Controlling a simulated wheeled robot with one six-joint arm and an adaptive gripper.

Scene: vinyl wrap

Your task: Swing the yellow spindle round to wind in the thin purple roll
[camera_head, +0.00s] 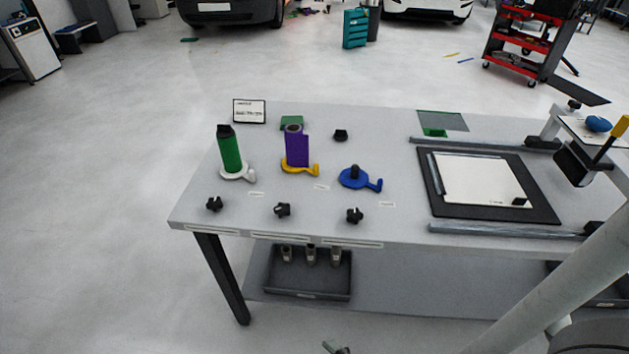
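The purple roll (296,148) stands upright on the yellow spindle (290,167), left of the table's middle. A strip of purple stands out from the roll's right side. The spindle's yellow handle (316,170) points to the right.
A green roll (229,153) on a white spindle (238,174) stands to the left. An empty blue spindle (359,179) lies to the right. Black knobs line the table's (400,228) front. A black mat (545,212) with a white sheet lies further right.

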